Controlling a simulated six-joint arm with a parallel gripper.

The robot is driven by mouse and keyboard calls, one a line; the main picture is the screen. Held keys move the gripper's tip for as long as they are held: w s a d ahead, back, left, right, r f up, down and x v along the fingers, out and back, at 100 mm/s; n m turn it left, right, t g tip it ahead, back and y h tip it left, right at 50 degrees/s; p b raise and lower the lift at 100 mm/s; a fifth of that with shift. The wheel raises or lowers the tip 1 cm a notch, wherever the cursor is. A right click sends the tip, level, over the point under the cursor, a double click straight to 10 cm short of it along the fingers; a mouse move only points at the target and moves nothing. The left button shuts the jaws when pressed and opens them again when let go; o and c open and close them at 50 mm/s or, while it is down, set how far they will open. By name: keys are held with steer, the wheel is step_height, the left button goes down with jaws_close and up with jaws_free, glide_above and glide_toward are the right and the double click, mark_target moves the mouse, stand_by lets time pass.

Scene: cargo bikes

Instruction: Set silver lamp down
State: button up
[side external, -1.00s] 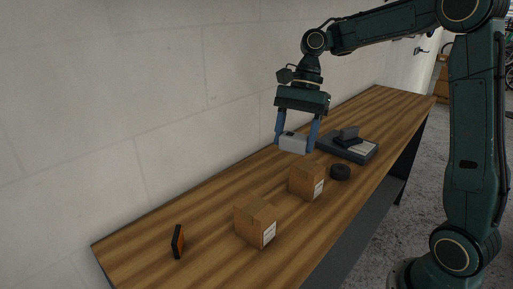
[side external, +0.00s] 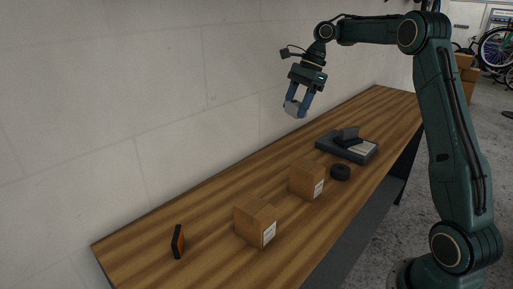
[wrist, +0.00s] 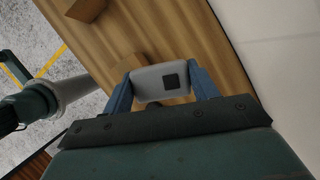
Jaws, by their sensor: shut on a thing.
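The silver lamp (side external: 294,108) is a small light-grey block held between the blue fingers of my gripper (side external: 297,103). In the side external view it is up in the air, well above the wooden bench (side external: 215,205) and close to the wall. In the wrist view the lamp (wrist: 148,83) lies across the gap between both fingers of my gripper (wrist: 162,84), with a dark square on its face. My gripper is shut on it. The fingers partly cover its ends.
Two cardboard boxes (side external: 255,221) (side external: 307,179) stand on the bench. A black round object (side external: 340,172) sits beside the farther box. A grey case with dark items (side external: 347,146) lies behind. Bench along the wall is clear.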

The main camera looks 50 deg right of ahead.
steer(key=w+d+m+t, duration=0.1)
steer(key=d+m, duration=0.3)
steer(key=d, duration=0.6)
steer(key=shift+w+d+f+h, duration=0.35)
steer(key=shift+w+d+h, duration=0.05)
steer(key=shift+w, duration=0.05)
steer(key=shift+f, duration=0.15)
step_height(320, 180, down, 16)
steer(key=shift+r, duration=0.25)
steer(key=shift+f, duration=2.1)
steer(key=shift+f, duration=0.2)
steer(key=o, duration=1)
